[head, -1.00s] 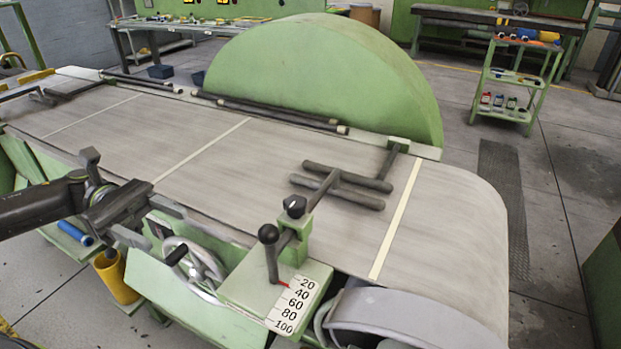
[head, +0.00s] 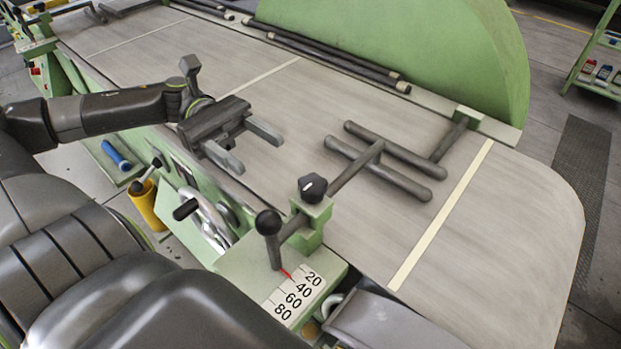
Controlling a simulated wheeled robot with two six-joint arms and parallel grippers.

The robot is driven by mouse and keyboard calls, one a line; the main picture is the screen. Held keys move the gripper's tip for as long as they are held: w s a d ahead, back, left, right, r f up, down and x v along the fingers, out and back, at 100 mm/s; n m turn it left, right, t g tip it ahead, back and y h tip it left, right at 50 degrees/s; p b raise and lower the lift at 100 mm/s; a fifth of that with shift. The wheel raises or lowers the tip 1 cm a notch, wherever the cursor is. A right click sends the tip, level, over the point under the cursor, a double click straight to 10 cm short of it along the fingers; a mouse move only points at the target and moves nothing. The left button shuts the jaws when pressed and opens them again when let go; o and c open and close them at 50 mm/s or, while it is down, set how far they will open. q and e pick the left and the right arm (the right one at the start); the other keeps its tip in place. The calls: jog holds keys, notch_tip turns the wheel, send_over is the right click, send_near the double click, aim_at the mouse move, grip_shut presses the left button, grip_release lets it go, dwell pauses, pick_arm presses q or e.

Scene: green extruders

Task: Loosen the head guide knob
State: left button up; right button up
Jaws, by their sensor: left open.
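The head guide knob, a dark round knob with a white mark (head: 312,188), sits on a green block at the near edge of the belt. A grey rod runs from it to the two-bar guide (head: 380,165) over the belt. A ball-topped lever (head: 270,232) stands beside it on a green plate. My left gripper (head: 248,152) is open and empty, its two fingers apart, over the belt's near edge, left of and farther back than the knob. It touches neither knob nor lever. My right gripper is not in view.
The numbered scale (head: 294,296) lies on the plate below the lever. A handwheel (head: 207,218) is on the machine's near side, below my left gripper. A green half-round cover (head: 420,50) stands behind the belt. The belt's right part (head: 490,240) is clear.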

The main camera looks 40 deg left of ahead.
aim_at(301, 181)
pick_arm(q)
jog(key=shift+s+d+b, duration=0.2)
jog(key=shift+d+b, duration=0.95)
jog(key=shift+d, duration=1.75)
jog(key=shift+s+d+b, duration=0.2)
jog(key=shift+d+b, duration=0.95)
jog(key=shift+d, duration=1.7)
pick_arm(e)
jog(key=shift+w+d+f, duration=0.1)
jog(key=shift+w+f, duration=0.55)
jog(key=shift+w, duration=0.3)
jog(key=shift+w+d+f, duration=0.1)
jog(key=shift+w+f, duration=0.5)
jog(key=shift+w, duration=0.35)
pick_arm(q)
jog(key=c, duration=1)
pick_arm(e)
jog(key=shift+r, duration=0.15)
